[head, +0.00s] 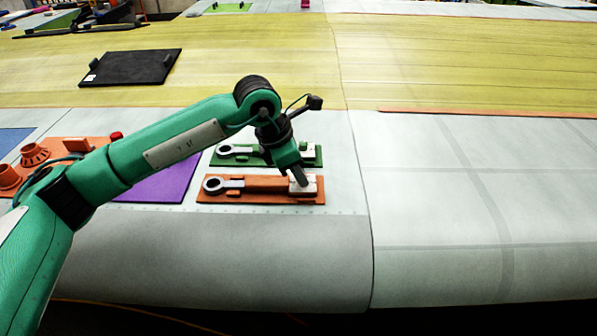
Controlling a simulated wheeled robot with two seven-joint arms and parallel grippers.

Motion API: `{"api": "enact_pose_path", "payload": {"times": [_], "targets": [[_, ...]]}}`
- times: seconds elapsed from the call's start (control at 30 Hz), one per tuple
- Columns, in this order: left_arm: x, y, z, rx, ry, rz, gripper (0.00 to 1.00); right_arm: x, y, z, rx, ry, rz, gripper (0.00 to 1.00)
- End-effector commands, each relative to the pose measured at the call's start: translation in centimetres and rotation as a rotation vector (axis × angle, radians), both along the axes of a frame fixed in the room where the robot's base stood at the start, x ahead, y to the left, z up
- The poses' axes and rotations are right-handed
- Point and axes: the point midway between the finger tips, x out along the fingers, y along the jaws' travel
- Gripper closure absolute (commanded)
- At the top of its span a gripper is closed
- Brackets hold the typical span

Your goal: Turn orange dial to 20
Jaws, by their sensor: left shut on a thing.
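My left gripper (302,181) reaches down onto this right end and is shut on the orange dial there. The fingers hide most of the dial, so I cannot read its number. My right gripper is not in view.
A purple sheet (165,184) and an orange board with cup-like parts (35,155) are to the left. A black panel (130,67) lies farther back. The pale surface at right (470,210) is clear.

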Motion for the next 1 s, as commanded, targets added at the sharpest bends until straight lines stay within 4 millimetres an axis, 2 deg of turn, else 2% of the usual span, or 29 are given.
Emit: {"api": "enact_pose_path", "payload": {"times": [0.1,0.13,0.23,0.53,0.67,0.77,1.0], "targets": [[0.0,0.0,0.1,-0.001,-0.001,-0.001,1.00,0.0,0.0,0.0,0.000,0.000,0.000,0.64],[0.0,0.0,0.1,-0.001,-0.001,-0.001,0.79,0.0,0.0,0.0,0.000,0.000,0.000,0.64],[0.0,0.0,0.1,-0.001,-0.001,-0.001,0.59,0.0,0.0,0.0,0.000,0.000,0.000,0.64],[0.0,0.0,0.1,-0.001,-0.001,-0.002,0.59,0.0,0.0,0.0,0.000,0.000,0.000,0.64],[0.0,0.4,0.9,-0.001,-0.002,-0.001,0.59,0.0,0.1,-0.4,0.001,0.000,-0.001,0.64],[-0.2,1.0,2.4,-0.002,-0.005,-0.003,0.59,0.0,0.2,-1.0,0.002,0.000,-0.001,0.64],[-0.8,3.1,7.6,-0.002,-0.005,-0.001,0.59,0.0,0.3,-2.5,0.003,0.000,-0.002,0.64]]}}
